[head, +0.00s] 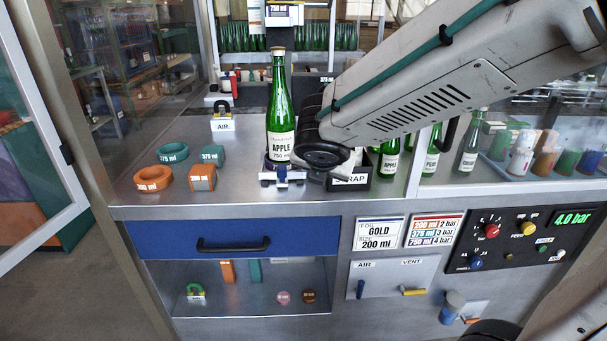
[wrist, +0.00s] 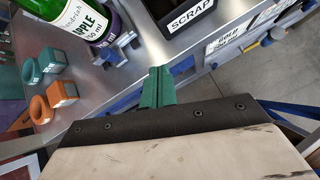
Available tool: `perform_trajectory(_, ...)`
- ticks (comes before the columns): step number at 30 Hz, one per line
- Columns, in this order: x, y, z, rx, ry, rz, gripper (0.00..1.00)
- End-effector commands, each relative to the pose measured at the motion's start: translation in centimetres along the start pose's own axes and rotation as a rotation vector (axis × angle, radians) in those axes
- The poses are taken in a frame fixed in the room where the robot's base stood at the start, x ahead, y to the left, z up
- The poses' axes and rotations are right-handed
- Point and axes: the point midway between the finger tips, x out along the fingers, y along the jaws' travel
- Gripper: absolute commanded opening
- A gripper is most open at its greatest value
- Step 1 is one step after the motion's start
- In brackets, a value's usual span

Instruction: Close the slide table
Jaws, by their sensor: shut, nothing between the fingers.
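A green bottle labelled APPLE 750 ml (head: 281,115) stands upright in a holder near the front of the steel bench. I take the low carriage under it (head: 283,178), with a white and blue front piece, to be the slide table. In the wrist view the bottle (wrist: 82,22) sits in a purple cup (wrist: 120,32) on a grey base. My gripper (wrist: 157,82) shows there with green fingers shut and empty, just past the bench's front edge, apart from the bottle. In the head view my arm hides the gripper.
The black SCRAP bin (head: 349,183) stands right of the bottle. Orange 200 ml (head: 153,179) and teal 375 ml (head: 172,153) pieces lie at left. A blue drawer (head: 235,237) is below, and a control panel (head: 512,240) is at right.

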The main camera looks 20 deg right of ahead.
Motion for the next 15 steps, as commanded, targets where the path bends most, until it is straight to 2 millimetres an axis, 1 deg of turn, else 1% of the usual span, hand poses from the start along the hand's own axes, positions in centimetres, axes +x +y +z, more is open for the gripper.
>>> perform_trajectory(1, 0.7, 1.4, -0.5, -0.124, -0.001, 0.031, 0.0)
perform_trajectory(3, 1.2, 2.6, -0.8, -0.256, -0.008, 0.065, 0.0)
perform_trajectory(6, 1.9, 3.5, -1.1, -0.35, -0.014, 0.088, 0.0)
perform_trajectory(8, 2.4, 3.7, -1.1, -0.365, -0.015, 0.092, 0.0)
perform_trajectory(11, 3.7, 3.6, -1.1, -0.365, -0.014, 0.088, 0.0)
perform_trajectory(15, 6.4, 3.8, -1.1, -0.363, -0.013, 0.087, 0.0)
